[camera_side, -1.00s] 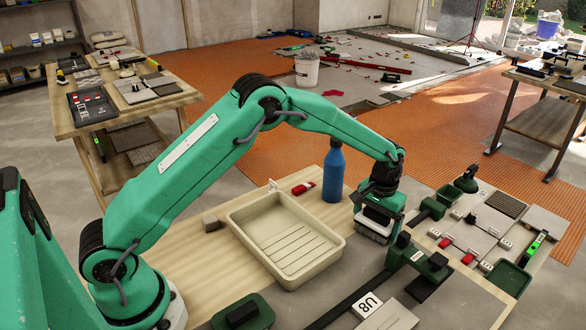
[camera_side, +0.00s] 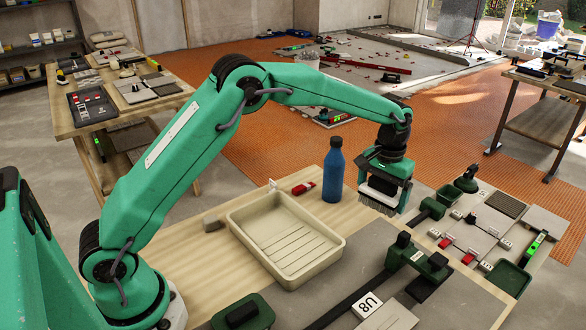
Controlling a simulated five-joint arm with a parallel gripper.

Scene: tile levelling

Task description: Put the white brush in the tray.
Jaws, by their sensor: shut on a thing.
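The beige tray (camera_side: 292,245) lies empty on the wooden bench, left of my gripper, with grooves across its floor. My gripper (camera_side: 384,186) is shut on the white brush (camera_side: 377,206), whose bristles point down. The brush hangs above the bench, to the right of the tray and apart from it. My gripper hides most of the brush's upper part.
A blue bottle (camera_side: 333,170) stands between the tray's far side and my gripper. A red piece (camera_side: 303,188) and a grey block (camera_side: 212,223) lie by the tray. Green tools (camera_side: 425,262) and tiles lie at the right.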

